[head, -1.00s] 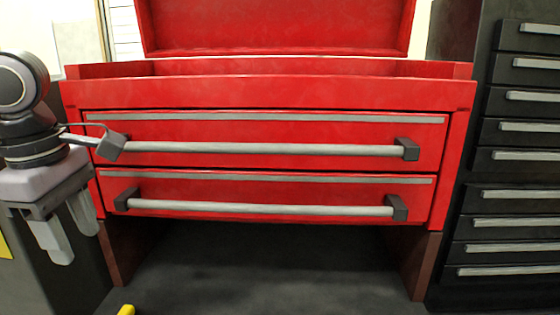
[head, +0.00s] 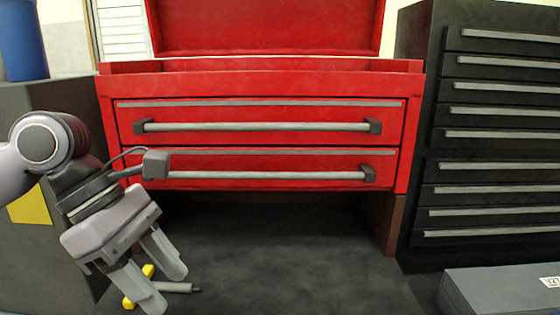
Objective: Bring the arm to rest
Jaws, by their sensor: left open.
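My left gripper (head: 157,276) is at the lower left of the head view. My right gripper is not in the picture.
A yellow-handled tool (head: 178,287) lies on the dark floor by the fingers. A black drawer cabinet (head: 420,130) stands at the right, with a grey box (head: 490,288) in front. A grey cabinet (head: 40,100) with a blue container (head: 22,40) stands at the left. The middle floor is clear.

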